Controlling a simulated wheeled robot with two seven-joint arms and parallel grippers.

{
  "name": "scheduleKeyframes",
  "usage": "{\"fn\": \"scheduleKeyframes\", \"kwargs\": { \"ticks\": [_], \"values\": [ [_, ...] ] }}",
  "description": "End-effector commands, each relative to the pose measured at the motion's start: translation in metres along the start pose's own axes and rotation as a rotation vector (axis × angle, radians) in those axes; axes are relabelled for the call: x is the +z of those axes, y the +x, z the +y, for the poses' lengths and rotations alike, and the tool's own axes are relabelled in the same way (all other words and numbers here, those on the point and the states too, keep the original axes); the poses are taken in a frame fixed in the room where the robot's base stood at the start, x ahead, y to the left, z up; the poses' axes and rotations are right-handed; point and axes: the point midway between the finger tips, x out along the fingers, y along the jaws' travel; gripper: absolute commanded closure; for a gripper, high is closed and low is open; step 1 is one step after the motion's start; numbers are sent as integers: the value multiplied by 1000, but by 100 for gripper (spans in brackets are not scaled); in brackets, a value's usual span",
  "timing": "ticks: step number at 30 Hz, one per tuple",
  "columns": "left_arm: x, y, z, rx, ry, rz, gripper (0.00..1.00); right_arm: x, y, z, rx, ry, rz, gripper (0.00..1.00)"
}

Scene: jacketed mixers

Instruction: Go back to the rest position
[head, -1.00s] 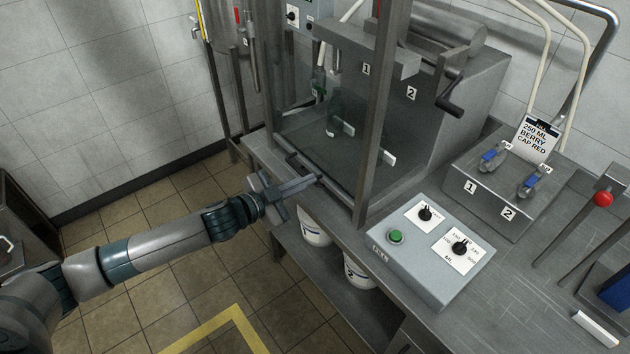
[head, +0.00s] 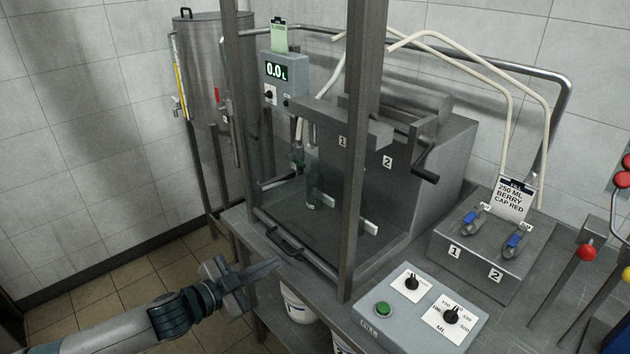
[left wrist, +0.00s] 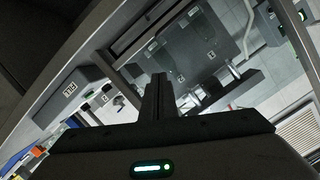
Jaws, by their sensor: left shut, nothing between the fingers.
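My left gripper (head: 262,274) is shut and empty. In the head view it is at the lower left, in front of the steel bench's front edge, near the black handle (head: 284,243) of the clear guard, and looks apart from it. In the left wrist view its closed fingers (left wrist: 158,95) point toward the filling machine. My right gripper is in neither view.
The steel bench (head: 318,283) carries the filling machine (head: 425,180), a control box (head: 375,325) with a green button and two knobs, and a two-valve block (head: 480,245). A metal post (head: 362,150) rises at the bench front. Open tiled floor (head: 130,290) lies at left.

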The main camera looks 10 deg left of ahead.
Motion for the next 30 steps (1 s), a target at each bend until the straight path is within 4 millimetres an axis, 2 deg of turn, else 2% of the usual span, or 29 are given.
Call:
{"fn": "scheduleKeyframes", "kwargs": {
  "ticks": [4,8,11,16,21,23,27,30],
  "values": [
    [11,4,1,-7,-9,-14,100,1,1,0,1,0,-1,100],
    [43,12,4,-29,-35,-58,100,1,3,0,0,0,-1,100],
    [85,20,9,-54,-68,-116,100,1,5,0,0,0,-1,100],
    [182,24,34,-98,-145,-257,100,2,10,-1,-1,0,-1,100],
    [279,10,80,-125,-231,-413,100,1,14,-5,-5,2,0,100],
    [310,1,100,-129,-260,-466,100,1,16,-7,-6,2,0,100],
    [376,-27,153,-131,-328,-590,100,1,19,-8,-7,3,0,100],
    [416,-51,196,-125,-377,-676,100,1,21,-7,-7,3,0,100]
  ]
}}
